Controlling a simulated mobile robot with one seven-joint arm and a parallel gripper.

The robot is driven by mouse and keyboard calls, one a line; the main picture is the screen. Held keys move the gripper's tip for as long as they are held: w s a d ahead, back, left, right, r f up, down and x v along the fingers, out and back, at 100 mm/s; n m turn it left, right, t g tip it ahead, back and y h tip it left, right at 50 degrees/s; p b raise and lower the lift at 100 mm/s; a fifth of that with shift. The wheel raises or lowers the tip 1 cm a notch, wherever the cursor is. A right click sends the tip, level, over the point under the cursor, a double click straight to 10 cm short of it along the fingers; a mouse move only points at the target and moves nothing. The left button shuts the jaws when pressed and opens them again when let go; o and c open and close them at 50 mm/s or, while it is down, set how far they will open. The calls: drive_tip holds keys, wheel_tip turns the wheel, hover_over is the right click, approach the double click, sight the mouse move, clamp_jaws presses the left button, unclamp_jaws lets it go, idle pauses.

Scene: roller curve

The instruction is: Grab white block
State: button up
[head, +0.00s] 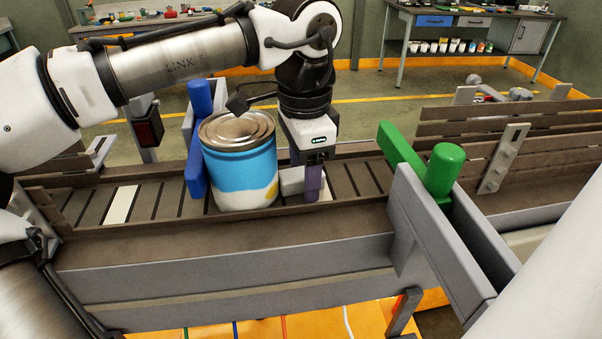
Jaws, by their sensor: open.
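A small white block (292,181) sits on the slatted conveyor bed, just right of a large blue, white and yellow can (240,165). The can hides part of the block's left side. My gripper (304,182) points down over the conveyor, with its fingers low at the block. One purple-grey finger stands at the block's right side, very close to it; I cannot tell whether they touch. The other finger is mostly hidden. The jaws are open.
The can stands close to my gripper's left, against a blue post (197,140). A green post and bar (442,170) stand at the right. Grey side rails (230,265) edge the conveyor in front. Workbenches (470,20) are far behind.

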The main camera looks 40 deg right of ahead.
drive_tip(key=c, duration=1.1)
